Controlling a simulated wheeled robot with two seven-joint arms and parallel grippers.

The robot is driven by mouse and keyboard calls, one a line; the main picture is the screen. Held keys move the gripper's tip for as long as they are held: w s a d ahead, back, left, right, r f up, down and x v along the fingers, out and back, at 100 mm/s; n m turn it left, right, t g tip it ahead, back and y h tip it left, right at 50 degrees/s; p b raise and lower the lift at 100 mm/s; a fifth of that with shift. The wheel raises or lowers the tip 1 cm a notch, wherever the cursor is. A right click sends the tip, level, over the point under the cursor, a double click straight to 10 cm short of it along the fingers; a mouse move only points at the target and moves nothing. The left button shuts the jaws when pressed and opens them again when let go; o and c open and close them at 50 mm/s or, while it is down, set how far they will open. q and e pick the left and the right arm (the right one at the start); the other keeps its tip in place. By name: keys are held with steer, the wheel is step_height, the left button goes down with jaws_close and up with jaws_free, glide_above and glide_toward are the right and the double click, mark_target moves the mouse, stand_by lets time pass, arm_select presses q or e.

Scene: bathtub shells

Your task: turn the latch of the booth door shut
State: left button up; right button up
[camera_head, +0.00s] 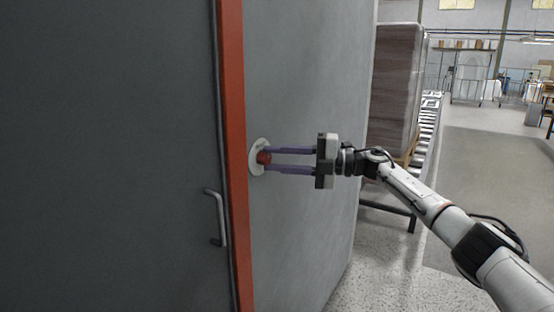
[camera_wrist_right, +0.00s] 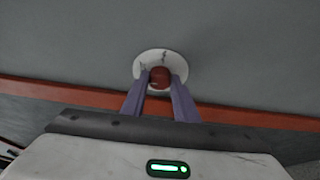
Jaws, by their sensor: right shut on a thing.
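The latch is a red knob (camera_head: 264,157) on a round white plate (camera_head: 256,145), fixed to the grey wall just right of the red door frame. My right gripper (camera_head: 268,160) reaches in from the right with its two purple fingers on either side of the knob, shut on it. The right wrist view also shows the red knob (camera_wrist_right: 160,77) between the fingertips, in front of the white plate (camera_wrist_right: 147,62). The grey booth door (camera_head: 110,150) fills the left, with a metal handle (camera_head: 221,218) near its edge. My left gripper is not in view.
The red frame strip (camera_head: 233,150) runs vertically between door and wall. Behind the booth's right edge stand a wrapped stack (camera_head: 396,85) and a roller conveyor (camera_head: 428,120). Open floor (camera_head: 490,180) lies to the right.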

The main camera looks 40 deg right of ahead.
steer(key=o, duration=1.1)
steer(key=shift+c, duration=0.2)
steer(key=b+v, duration=0.2)
steer(key=v, duration=0.8)
steer(key=shift+s, duration=0.1)
